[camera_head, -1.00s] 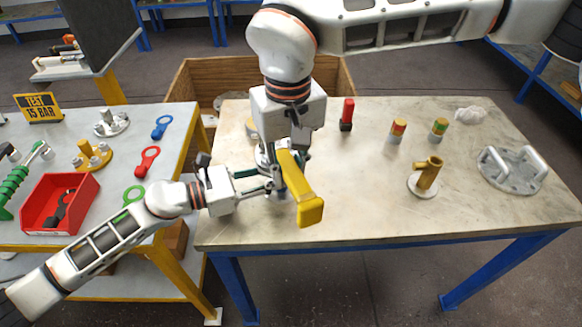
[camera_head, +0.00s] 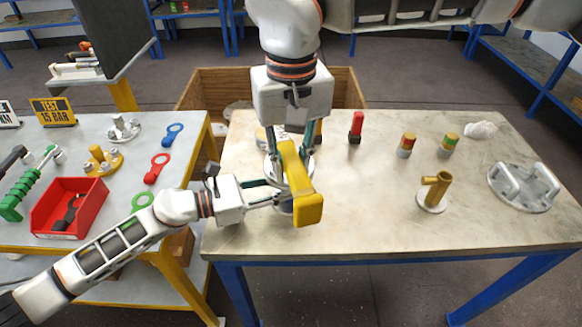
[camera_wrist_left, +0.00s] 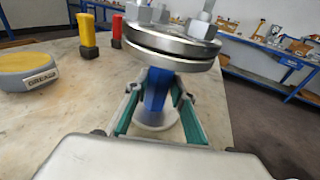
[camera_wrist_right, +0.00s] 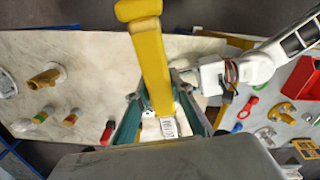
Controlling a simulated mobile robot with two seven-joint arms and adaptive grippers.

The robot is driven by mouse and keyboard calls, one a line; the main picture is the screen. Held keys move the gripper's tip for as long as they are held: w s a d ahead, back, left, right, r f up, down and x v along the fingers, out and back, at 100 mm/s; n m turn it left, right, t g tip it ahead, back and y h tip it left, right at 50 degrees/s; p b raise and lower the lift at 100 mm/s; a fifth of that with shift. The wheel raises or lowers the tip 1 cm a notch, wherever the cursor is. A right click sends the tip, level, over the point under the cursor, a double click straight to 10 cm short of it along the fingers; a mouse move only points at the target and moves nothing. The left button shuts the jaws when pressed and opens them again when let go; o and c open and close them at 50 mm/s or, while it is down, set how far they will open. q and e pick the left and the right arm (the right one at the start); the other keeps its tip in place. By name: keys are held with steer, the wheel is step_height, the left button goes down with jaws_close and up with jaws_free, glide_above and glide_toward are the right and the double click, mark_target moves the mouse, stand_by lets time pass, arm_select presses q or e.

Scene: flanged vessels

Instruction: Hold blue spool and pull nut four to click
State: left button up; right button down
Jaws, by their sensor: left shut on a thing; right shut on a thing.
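The blue spool (camera_wrist_left: 155,92) stands upright below a round steel flange (camera_wrist_left: 170,46) in the left wrist view. Several nuts and studs (camera_wrist_left: 200,24) sit on the flange, cut off by the frame top. My left gripper (camera_head: 280,196) is shut on the spool's blue neck from the left. My right gripper (camera_head: 296,152) comes from above and is shut on a yellow wrench (camera_head: 305,195); the wrench also fills the middle of the right wrist view (camera_wrist_right: 152,65).
Right of the spool stand a red-topped black tool (camera_head: 356,127), two capped cylinders (camera_head: 406,146), a brass fitting (camera_head: 434,190) and a steel plate with handles (camera_head: 522,187). A red bin (camera_head: 68,208) and ring spanners (camera_head: 157,168) lie on the left table. The front right tabletop is clear.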

arm_select(q)
steer(key=o, duration=1.1)
steer(key=shift+c, duration=0.2)
steer(key=v, duration=1.2)
steer(key=shift+s, duration=0.1)
arm_select(e)
steer(key=shift+s, duration=0.1)
